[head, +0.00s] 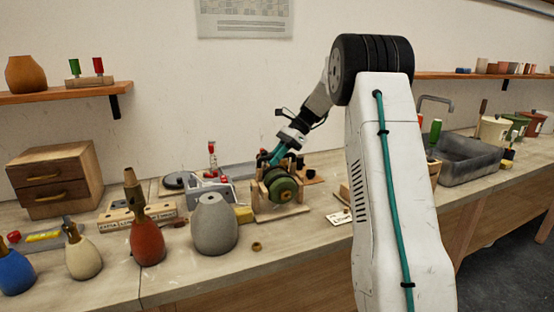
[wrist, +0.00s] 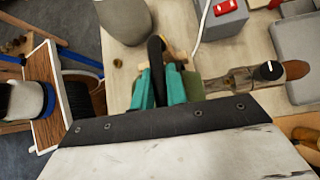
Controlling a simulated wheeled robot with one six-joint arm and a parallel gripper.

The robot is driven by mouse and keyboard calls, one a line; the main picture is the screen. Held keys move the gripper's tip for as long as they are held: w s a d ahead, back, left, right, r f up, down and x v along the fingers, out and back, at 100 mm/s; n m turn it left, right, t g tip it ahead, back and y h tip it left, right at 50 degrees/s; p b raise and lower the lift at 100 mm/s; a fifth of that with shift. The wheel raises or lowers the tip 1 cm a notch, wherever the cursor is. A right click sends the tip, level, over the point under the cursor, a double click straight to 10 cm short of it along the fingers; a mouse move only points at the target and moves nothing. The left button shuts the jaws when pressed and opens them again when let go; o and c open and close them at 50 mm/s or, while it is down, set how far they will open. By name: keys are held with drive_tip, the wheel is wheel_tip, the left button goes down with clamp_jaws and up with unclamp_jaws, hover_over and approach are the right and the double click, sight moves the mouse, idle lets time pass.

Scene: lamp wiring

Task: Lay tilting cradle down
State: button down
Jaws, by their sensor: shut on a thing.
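The tilting cradle (head: 262,198) is a small wooden frame on a flat board on the bench. A round dark green body with a brownish centre (head: 282,190) sits in it, facing the head camera. My gripper (head: 277,158) reaches down from the upper right onto the top of the cradle. In the wrist view, the teal fingers of my gripper (wrist: 168,88) are closed around a dark upright part, with olive green (wrist: 173,80) and a bit of pale wood beside it. The fingers hide most of the cradle there, and its exact tilt is hard to tell.
A grey vase-shaped lamp body (head: 214,226) stands close to the left of the cradle, with a red-brown one (head: 147,240) beyond it. A small brass ring (head: 257,246) lies in front. A grey sink (head: 470,158) is at the right. Bare bench lies before the cradle.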

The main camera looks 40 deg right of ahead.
drive_tip(key=shift+w+d+f, duration=0.1)
drive_tip(key=shift+w+d, duration=0.05)
drive_tip(key=shift+w, duration=0.45)
idle(0.4)
drive_tip(key=c, duration=1.4)
unclamp_jaws()
drive_tip(key=v, duration=0.7)
drive_tip(key=shift+d+r, duration=0.25)
drive_tip(key=shift+r, duration=0.05)
